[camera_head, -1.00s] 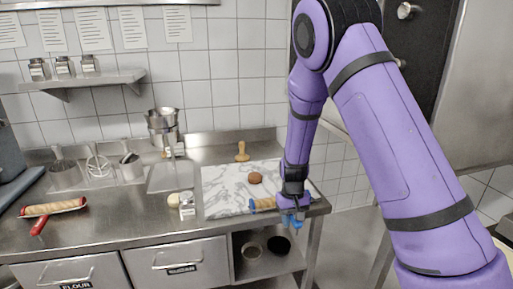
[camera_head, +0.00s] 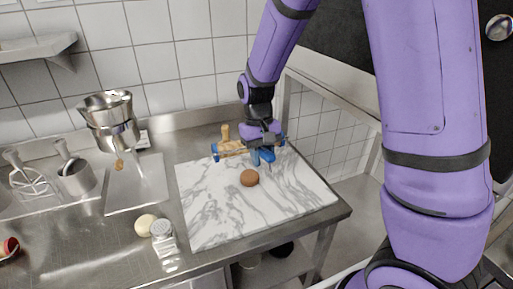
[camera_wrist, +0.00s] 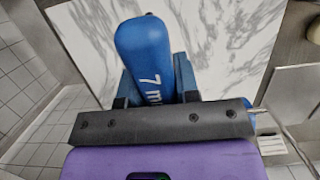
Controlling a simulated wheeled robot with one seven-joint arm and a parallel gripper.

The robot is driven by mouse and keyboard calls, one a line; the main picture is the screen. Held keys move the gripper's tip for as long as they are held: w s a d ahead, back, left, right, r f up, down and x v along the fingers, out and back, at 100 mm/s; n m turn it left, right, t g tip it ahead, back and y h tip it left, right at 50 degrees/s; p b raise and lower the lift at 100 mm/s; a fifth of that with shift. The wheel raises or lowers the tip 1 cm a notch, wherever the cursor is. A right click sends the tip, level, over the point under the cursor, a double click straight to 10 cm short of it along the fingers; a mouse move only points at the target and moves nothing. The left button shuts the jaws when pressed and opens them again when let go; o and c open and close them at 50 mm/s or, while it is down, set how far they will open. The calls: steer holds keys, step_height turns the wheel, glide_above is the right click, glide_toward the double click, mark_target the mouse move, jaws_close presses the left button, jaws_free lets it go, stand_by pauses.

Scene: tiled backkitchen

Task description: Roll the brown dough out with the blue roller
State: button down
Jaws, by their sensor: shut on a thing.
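The brown dough (camera_head: 249,178) is a small round ball on the marble board (camera_head: 215,225). My gripper (camera_head: 264,158) is shut on the roller, close behind and right of the dough. The dough is not seen there. I cannot tell whether the roller touches the board.
A wooden tool (camera_head: 225,131) stands behind the board. A pale ball (camera_head: 145,225) and a glass shaker (camera_head: 162,238) stand left of the board. A metal tray (camera_head: 138,185) and stacked pots (camera_head: 110,120) are further left. The board's front is clear.

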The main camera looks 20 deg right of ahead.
steer(key=shift+w+f+x, duration=0.1)
steer(key=shift+w+x, duration=0.2)
steer(key=shift+x, duration=1)
steer(key=shift+w+f+x, duration=0.1)
steer(key=shift+w+x, duration=0.25)
steer(key=shift+x, duration=0.95)
steer(key=shift+w+f+x, duration=0.1)
steer(key=shift+w+x, duration=0.2)
steer(key=shift+x, duration=1)
steer(key=shift+f, duration=0.3)
